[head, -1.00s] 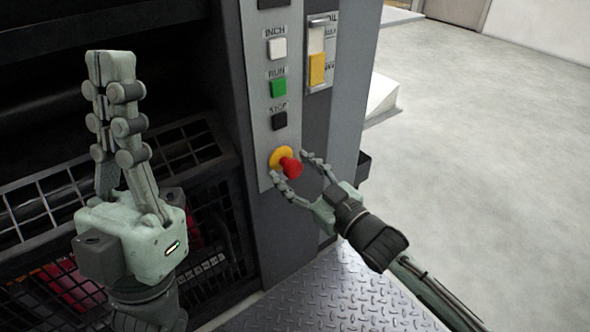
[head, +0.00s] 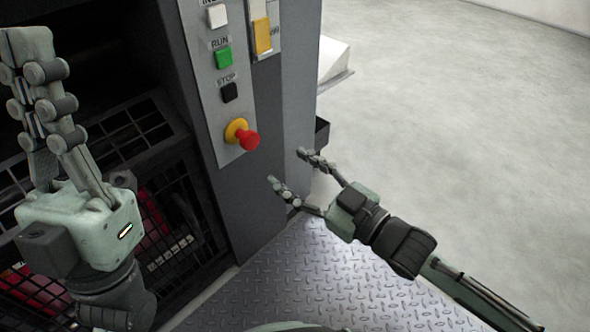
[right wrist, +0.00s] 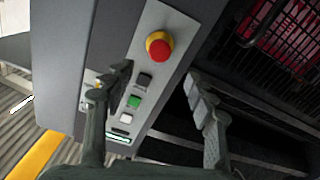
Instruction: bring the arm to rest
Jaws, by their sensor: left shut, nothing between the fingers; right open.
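My right gripper (head: 288,172) is open and empty, to the right of and a little below the red emergency stop knob (head: 249,140) on its yellow collar. A gap shows between the fingertips and the knob. In the right wrist view my right gripper (right wrist: 160,88) has its two fingers spread, with the red knob (right wrist: 159,46) beyond them. My left gripper (head: 28,32) is shut and empty, pointing up at the left of the head view, in front of the dark machine opening.
The control panel (head: 200,60) carries a white button (head: 217,16), a green RUN button (head: 224,57) and a black STOP button (head: 229,92). Below lies a tread plate (head: 290,270). Open floor (head: 450,120) spreads to the right.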

